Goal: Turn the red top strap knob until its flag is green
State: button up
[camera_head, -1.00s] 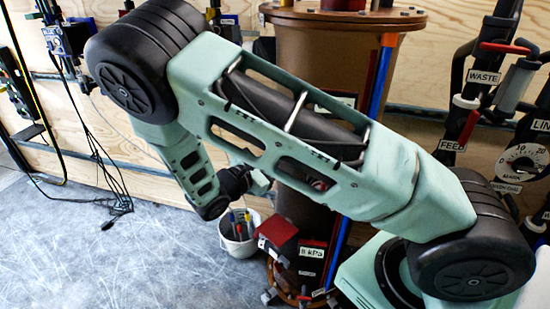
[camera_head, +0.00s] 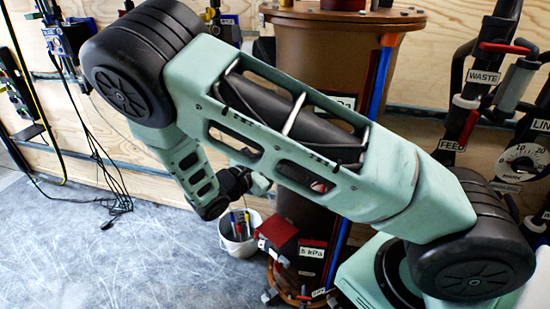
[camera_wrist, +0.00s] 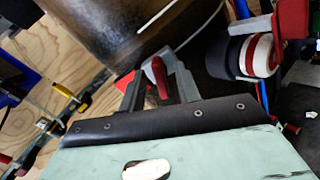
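A red knob (camera_wrist: 159,75) shows between the two grey fingers of my gripper (camera_wrist: 160,82) in the wrist view, close beside the brown cylindrical vessel (camera_wrist: 105,35). The fingers stand apart, one on each side of the knob; I cannot tell whether both touch it. A bright red patch (camera_wrist: 124,81), perhaps the flag, shows by the left finger; I see no green there. A bit of red (camera_head: 318,186) shows through an opening in my arm, in front of the brown vessel (camera_head: 330,50).
A red-and-white striped round part (camera_wrist: 259,56) and a red bar (camera_wrist: 292,20) are right of the gripper in the wrist view. In the head view, a white bucket (camera_head: 239,238) stands on the floor by the vessel, near a red box (camera_head: 278,231). The left floor has cables but is mostly clear.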

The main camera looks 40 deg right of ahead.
jog(key=s+a+b, duration=0.1)
jog(key=s+a, duration=0.1)
jog(key=a, duration=1.5)
jog(key=shift+s+a, duration=0.15)
jog(key=shift+s, duration=0.05)
jog(key=s+a+r+m+g+y+p, duration=0.1)
jog(key=s+a+r+m+y+p, duration=0.1)
jog(key=s+r+y, duration=0.6)
jog(key=s+a+r+m+g+y+p, duration=0.1)
jog(key=s+a+r+m+y+p, duration=0.2)
jog(key=s, duration=1)
notch_tip(320, 180, up, 6)
jog(key=m+y+p, duration=0.2)
jog(key=y+p, duration=0.1)
jog(key=y, duration=0.4)
jog(key=shift+s+a+g+p, duration=0.15)
jog(key=shift+g+p, duration=0.15)
jog(key=shift+p, duration=0.05)
jog(key=shift+f, duration=0.15)
